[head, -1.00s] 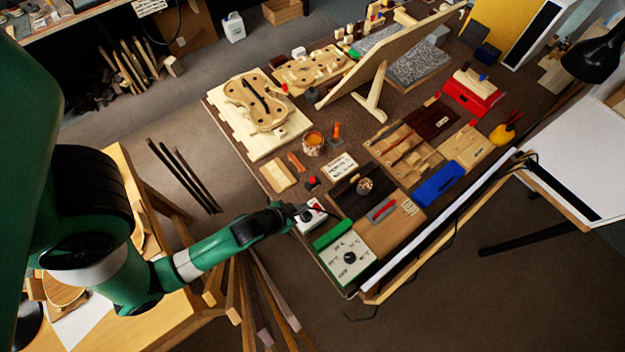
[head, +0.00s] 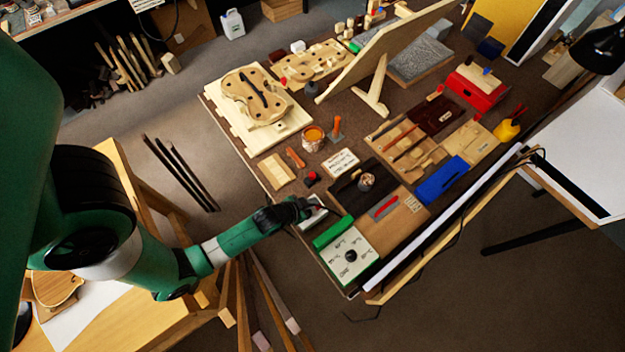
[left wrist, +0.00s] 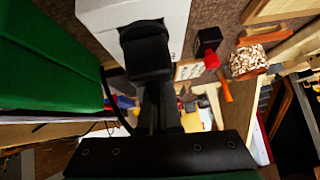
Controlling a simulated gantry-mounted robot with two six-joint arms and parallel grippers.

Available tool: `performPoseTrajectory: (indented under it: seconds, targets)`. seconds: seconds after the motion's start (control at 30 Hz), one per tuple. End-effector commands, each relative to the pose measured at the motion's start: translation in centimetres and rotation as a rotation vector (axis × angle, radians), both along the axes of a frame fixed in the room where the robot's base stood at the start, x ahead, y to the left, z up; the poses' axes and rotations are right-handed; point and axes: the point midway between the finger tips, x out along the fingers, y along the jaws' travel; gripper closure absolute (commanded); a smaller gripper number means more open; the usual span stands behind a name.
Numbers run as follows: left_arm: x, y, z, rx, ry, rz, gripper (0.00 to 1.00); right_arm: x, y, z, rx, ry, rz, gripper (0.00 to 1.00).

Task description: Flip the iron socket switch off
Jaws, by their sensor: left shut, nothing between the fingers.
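The iron socket is a small white box (head: 316,219) at the bench's near left edge in the head view. Its top is mostly covered by my left gripper (head: 306,208). Its switch is hidden, so I cannot tell its position. In the left wrist view the dark fingers (left wrist: 148,52) are shut with nothing between them, and their tips overlap a white box (left wrist: 105,14). They are touching or just above it; I cannot tell which. My right gripper is in neither view.
A green block (head: 333,232) stands right beside the socket, and it looms at left in the wrist view (left wrist: 45,60). Close by is a white dial box (head: 340,266). A small black block with a red top (head: 312,178) sits behind the socket. Tools and trays crowd the bench.

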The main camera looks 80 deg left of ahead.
Motion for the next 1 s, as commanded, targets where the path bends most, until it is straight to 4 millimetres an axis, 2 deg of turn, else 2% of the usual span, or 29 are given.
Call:
performPoseTrajectory:
  seconds: [0.1, 0.37, 0.7, 1.0]
  targets:
    - [-0.1, 0.3, -0.8, -0.002, 0.001, 0.002, 1.0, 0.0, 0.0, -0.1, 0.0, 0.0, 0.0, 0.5]
    - [-0.3, 0.1, -1.0, -0.004, 0.01, 0.0, 1.0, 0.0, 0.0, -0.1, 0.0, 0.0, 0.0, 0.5]
    - [0.1, -1.4, -1.0, -0.008, 0.013, 0.0, 1.0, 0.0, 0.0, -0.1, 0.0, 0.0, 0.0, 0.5]
    - [0.1, -1.4, -0.9, -0.008, 0.014, 0.001, 1.0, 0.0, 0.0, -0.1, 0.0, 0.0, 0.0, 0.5]
